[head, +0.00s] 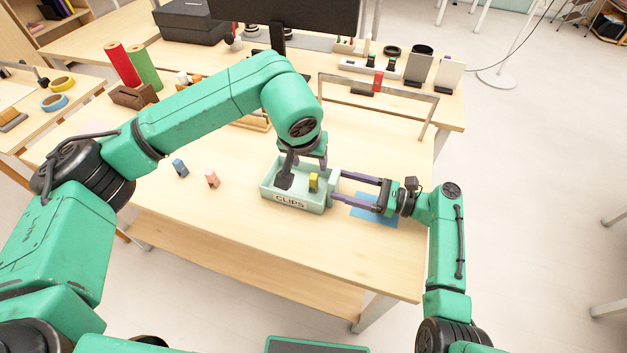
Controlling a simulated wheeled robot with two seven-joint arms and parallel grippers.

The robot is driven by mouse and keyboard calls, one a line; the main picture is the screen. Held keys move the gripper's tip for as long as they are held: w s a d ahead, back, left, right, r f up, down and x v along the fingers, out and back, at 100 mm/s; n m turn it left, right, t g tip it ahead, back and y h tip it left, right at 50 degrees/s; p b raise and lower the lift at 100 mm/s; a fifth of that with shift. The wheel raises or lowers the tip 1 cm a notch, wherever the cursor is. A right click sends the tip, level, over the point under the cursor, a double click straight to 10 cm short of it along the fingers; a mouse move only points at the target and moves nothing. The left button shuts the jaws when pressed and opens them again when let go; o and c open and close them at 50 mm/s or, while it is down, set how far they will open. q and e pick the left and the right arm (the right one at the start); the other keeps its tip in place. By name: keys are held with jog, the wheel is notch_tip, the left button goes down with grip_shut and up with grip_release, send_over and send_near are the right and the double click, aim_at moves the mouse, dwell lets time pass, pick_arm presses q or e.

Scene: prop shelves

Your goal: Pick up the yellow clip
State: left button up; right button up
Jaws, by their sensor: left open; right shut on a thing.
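The yellow clip (313,182) stands inside a pale green tray (296,206) labelled CLIPS, toward its right side. My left gripper (304,176) comes down over the tray from above. It is open, with a dark finger reaching into the tray left of the clip; whether it touches the clip cannot be told. My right gripper (338,188) comes in from the right and is shut on the tray at its right end. The exact contact is small and partly hidden.
A blue clip (180,168) and a pink clip (212,180) stand on the table left of the tray. A blue mat (374,213) lies under my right gripper. A metal frame (378,84) and a monitor (290,16) stand behind. The table's front is clear.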

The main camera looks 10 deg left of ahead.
aim_at(313, 176)
pick_arm(q)
jog(key=x, duration=1.1)
jog(key=shift+f, duration=0.2)
grip_shut()
